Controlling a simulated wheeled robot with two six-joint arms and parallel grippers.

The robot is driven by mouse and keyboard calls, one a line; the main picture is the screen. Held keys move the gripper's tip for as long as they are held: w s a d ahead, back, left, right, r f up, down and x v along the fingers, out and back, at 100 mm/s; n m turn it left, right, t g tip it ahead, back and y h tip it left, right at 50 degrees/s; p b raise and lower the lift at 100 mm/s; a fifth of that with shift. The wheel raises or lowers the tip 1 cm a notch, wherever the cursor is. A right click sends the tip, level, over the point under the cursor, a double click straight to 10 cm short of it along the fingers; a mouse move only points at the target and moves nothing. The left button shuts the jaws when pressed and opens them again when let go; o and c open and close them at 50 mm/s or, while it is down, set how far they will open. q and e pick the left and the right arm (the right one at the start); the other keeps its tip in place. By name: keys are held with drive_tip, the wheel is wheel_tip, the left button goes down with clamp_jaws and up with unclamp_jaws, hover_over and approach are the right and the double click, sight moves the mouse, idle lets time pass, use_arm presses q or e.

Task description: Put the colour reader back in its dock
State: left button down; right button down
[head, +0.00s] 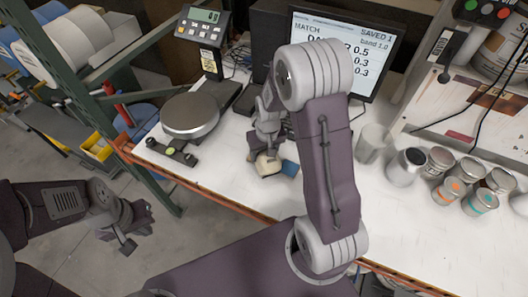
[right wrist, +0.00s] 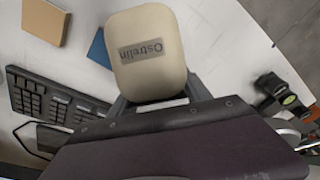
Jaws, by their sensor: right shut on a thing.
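The colour reader appears to be the cream, rounded block with a grey label (right wrist: 147,50), close up in the right wrist view. It also shows, small, at the end of my right arm in the head view (head: 267,165). My right gripper (right wrist: 160,100) is shut on it, its jaws mostly hidden by the block and the wrist housing. My left gripper (head: 132,229) is open and empty, off the table at the lower left. I cannot pick out the dock for certain; a low black piece with a green disc (head: 171,151) lies near the table's left edge.
A blue block (head: 290,168) lies beside the held block. A round-plate scale (head: 190,115), a keyboard (right wrist: 52,100) and a monitor (head: 340,50) stand around. Several cans (head: 452,190) and a clear cup (head: 374,142) are on the right. The white table (head: 225,180) is bare towards its front left.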

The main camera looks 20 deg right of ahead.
drive_tip(key=shift+f, duration=0.1)
drive_tip(key=shift+c, duration=2.4)
unclamp_jaws()
